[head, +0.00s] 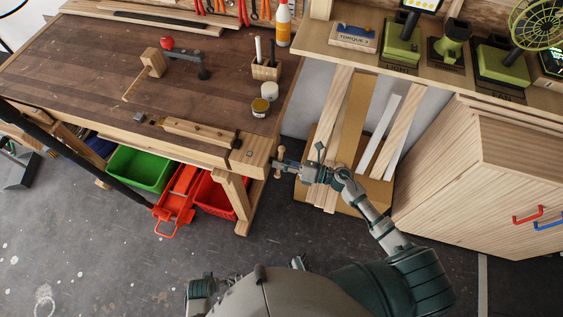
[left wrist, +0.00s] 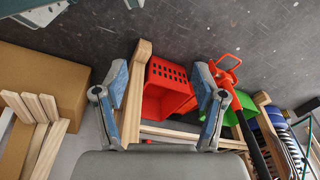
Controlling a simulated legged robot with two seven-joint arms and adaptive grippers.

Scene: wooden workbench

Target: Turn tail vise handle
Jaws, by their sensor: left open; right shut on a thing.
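The tail vise handle (head: 281,154) is a light wooden bar with a knob, at the right end of the workbench (head: 215,150). My right gripper (head: 280,165) reaches in from the right and is shut on the handle. The fingers hide part of it. My left gripper (left wrist: 162,105) is open and empty in the left wrist view, its two blue-grey fingers wide apart. In the head view my left arm is low, at the bottom edge, away from the vise.
A green bin (head: 140,168), a red bin (head: 212,195) and a red jack (head: 178,200) stand under the bench. Boards (head: 333,120) lean right of the vise, beside a wooden cabinet (head: 480,180). Jars (head: 261,107) stand on the benchtop. The floor in front is mostly clear.

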